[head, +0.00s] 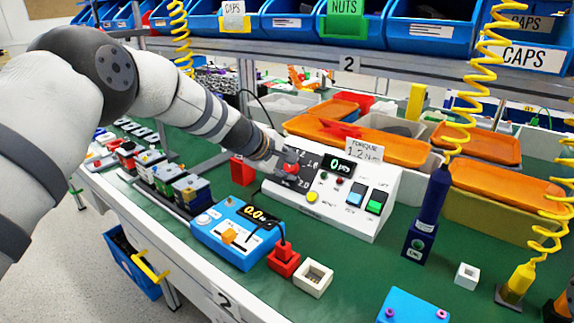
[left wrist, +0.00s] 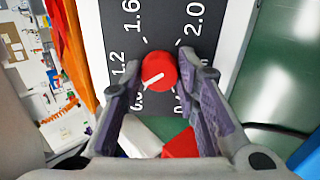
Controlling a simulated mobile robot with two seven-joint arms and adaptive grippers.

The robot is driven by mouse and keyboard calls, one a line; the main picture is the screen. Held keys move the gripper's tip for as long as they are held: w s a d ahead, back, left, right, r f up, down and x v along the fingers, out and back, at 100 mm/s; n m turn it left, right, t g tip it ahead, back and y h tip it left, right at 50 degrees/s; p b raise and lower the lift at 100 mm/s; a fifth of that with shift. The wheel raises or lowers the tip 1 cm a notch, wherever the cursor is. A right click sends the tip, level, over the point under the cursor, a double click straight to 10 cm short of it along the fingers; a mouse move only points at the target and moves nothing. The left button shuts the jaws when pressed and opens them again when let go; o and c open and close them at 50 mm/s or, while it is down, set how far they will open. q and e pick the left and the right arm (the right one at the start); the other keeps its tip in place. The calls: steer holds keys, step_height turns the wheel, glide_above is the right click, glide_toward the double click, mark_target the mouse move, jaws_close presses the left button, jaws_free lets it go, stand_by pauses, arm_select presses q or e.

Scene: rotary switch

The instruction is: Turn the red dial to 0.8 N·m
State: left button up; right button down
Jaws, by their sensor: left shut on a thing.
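The red dial (head: 291,168) is on the dark scale plate at the left of a sloped white control box (head: 328,215). In the left wrist view the dial (left wrist: 160,70) shows a white pointer line aimed to the lower left. Around it the printed numbers 1.2, 1.6 and 2.0 show; a label beginning with 0 at lower left is partly hidden by a finger. My left gripper (head: 283,163) is shut on the dial, its grey fingers (left wrist: 160,62) on both sides of it. My right gripper is not in view.
A sign (head: 364,150) on the box reads torque, apparently 1.2 N·m. A blue device (head: 236,232) showing 0.0 stands in front. A dark blue screwdriver (head: 431,200) stands right, with yellow coiled cords hanging nearby. Green mat shows at right front.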

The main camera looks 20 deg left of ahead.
arm_select(q)
steer(key=shift+d+f+n, duration=0.1)
steer(key=shift+n, duration=2.1)
steer(key=o, duration=1.2)
steer(key=shift+c, duration=0.2)
steer(key=v, duration=1.2)
